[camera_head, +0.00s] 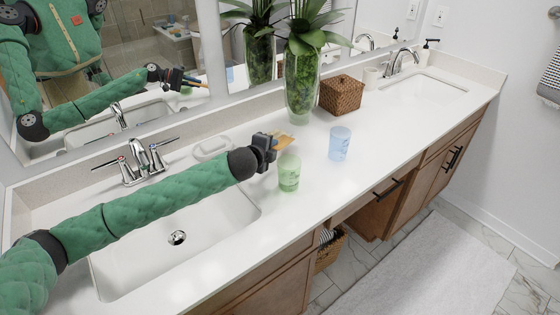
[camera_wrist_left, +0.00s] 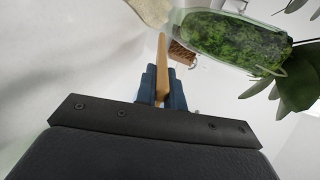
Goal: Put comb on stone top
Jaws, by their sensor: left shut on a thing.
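The comb (camera_head: 284,142) is a tan, wood-coloured piece. My left gripper (camera_head: 270,143) is shut on it and holds it above the white stone top (camera_head: 345,188), just behind the green cup. In the left wrist view the comb (camera_wrist_left: 162,62) sticks out as a narrow strip between the dark blue fingers of the gripper (camera_wrist_left: 162,90). The comb's teeth cannot be made out. My right gripper is not in view.
A green cup (camera_head: 289,174) stands close by the gripper, with a blue cup (camera_head: 340,143) to its right. Behind are a glass plant vase (camera_head: 301,90), a wicker basket (camera_head: 341,95) and a soap dish (camera_head: 211,148). A sink (camera_head: 150,250) lies below my left arm.

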